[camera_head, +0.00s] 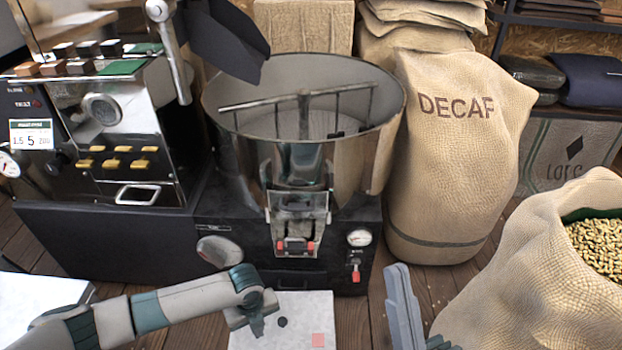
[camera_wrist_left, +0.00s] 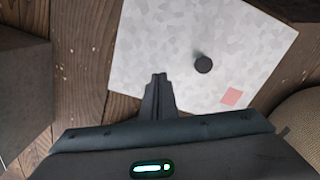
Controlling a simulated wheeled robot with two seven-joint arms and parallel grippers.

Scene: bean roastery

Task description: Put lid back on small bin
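A pale grey, speckled square panel (camera_head: 300,330) lies low in front of the roaster, with a dark round knob (camera_head: 282,322) and a pink square on it. In the left wrist view, the same panel (camera_wrist_left: 150,50) and knob (camera_wrist_left: 203,64) show from above. I cannot tell whether the panel is the lid, and I make out no separate small bin. My left gripper (camera_head: 257,326) is over the panel's left side; its fingers (camera_wrist_left: 159,78) look closed together with nothing between them. My right gripper (camera_head: 408,312) is partly in view at the bottom, right of the panel; its fingertips are unclear.
The roaster (camera_head: 255,225) with its open drum stands behind the panel. A control machine (camera_head: 110,240) is at left. A DECAF sack (camera_head: 450,170) and an open sack of beans (camera_head: 520,265) stand at right. Bare wooden floor (camera_head: 352,318) shows between panel and right gripper.

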